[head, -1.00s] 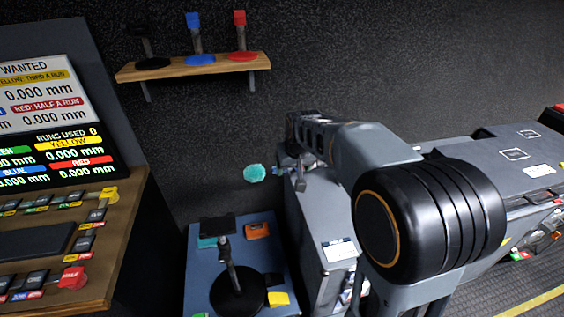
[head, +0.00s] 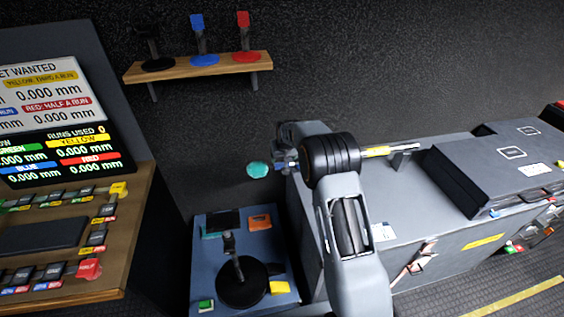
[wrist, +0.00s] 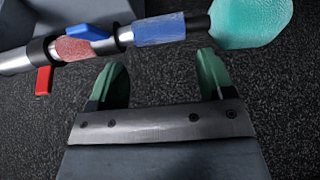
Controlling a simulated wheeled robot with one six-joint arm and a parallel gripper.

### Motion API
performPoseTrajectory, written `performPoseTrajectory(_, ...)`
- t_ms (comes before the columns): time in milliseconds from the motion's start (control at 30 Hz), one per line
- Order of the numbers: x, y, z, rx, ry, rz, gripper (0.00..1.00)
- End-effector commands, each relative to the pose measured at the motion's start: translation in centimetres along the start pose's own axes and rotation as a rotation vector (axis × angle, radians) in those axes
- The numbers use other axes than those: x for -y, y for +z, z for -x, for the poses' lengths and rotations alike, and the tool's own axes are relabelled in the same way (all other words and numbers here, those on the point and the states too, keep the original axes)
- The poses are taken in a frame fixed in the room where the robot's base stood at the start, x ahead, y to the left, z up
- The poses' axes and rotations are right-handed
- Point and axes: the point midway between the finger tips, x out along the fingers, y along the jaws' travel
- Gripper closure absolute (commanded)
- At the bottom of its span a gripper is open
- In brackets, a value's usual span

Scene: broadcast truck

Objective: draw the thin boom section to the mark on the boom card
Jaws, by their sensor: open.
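The boom pole lies along the top of a grey case. In the head view its yellow-banded part (head: 376,151) shows right of my arm. In the wrist view it runs across the top, with a red-banded section (wrist: 75,48), a blue lever clamp (wrist: 88,32), a red lever clamp (wrist: 43,80), then the thinner blue-banded section (wrist: 159,30). A teal fuzzy ball (wrist: 250,18) is at its tip, also in the head view (head: 258,170). My gripper (wrist: 162,72) is open and empty, its fingertips just below the blue band in the picture. I cannot make out a boom card.
A wooden shelf (head: 203,67) with black, blue and red stands is on the wall. A screen (head: 60,110) and button desk (head: 125,235) are at left. A blue box (head: 205,275) with a black-based stand sits below the ball. A flat dark case (head: 490,165) lies at right.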

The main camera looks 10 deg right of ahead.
Motion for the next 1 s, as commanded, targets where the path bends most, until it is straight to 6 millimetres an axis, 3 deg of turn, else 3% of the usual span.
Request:
performPoseTrajectory(200, 0.0, 0.0, -3.6, 0.001, 0.000, 0.000, 0.26)
performPoseTrajectory(400, 0.0, 0.0, -5.5, 0.001, 0.000, 0.000, 0.26)
performPoseTrajectory(867, 0.0, 0.0, -6.3, -0.001, 0.000, 0.000, 0.26)
performPoseTrajectory(1000, 0.0, 0.0, -6.3, -0.001, 0.000, 0.000, 0.38)
